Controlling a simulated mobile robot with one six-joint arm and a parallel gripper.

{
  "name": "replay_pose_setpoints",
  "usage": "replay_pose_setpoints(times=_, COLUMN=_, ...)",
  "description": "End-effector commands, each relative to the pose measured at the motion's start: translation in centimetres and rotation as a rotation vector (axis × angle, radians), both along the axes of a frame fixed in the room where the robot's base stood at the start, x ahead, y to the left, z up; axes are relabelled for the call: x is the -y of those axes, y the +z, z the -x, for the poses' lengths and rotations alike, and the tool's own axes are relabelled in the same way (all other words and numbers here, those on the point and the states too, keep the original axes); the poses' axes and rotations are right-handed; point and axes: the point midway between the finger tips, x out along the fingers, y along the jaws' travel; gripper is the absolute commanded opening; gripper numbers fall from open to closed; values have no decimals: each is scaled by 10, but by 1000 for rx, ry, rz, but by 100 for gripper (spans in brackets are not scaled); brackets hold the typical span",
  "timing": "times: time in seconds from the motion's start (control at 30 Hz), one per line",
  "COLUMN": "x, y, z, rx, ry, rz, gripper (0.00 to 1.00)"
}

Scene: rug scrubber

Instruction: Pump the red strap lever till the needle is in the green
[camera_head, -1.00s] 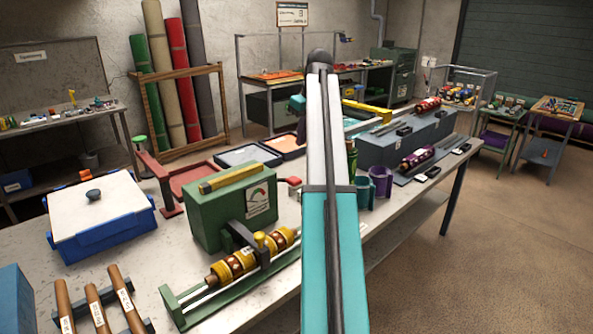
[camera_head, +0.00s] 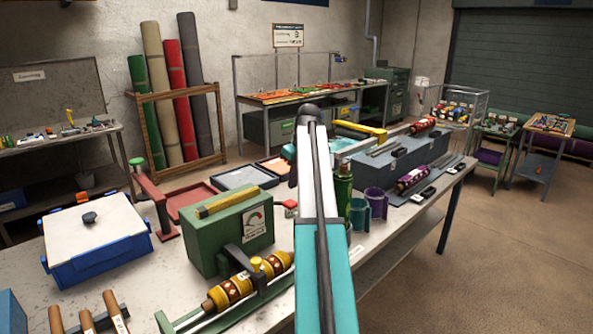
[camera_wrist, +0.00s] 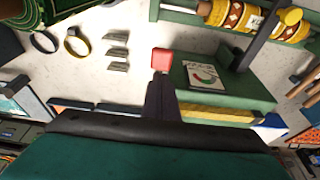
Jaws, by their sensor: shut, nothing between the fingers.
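The green pump box (camera_head: 200,240) stands on the bench, with a gauge card (camera_head: 254,222) on its face. The gauge also shows in the wrist view (camera_wrist: 203,76); its needle is too small to read. The red lever end (camera_head: 290,204) sticks out at the box's right side, partly beside my arm. It shows as a red block in the wrist view (camera_wrist: 162,60). My gripper (camera_wrist: 161,82) is shut and empty, its dark fingertips just by the red block in that view; I cannot tell whether they touch. In the head view my arm largely hides the gripper.
A strapped yellow-brown roll (camera_head: 245,283) lies in front of the box. A green bottle (camera_head: 343,190) and purple cup (camera_head: 377,203) stand to its right. Shallow trays (camera_head: 243,177) lie behind, and a blue lidded bin (camera_head: 95,240) stands left.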

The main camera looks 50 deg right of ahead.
Motion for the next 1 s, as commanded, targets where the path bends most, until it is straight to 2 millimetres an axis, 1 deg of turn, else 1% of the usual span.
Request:
replay_pose_setpoints(times=0.17, x=0, y=-20, z=-5, rx=-1, ry=0, rz=-1, gripper=0)
replay_pose_setpoints(times=0.3, x=0, y=-35, z=-4, rx=-1, ry=-1, rz=-1, gripper=0)
replay_pose_setpoints(times=0.5, x=1, y=-52, z=-4, rx=0, ry=-1, rz=0, gripper=0)
replay_pose_setpoints(times=0.7, x=1, y=-58, z=-4, rx=1, ry=-2, rz=0, gripper=0)
replay_pose_setpoints(times=1.0, x=2, y=-59, z=-4, rx=1, ry=-2, rz=0, gripper=0)
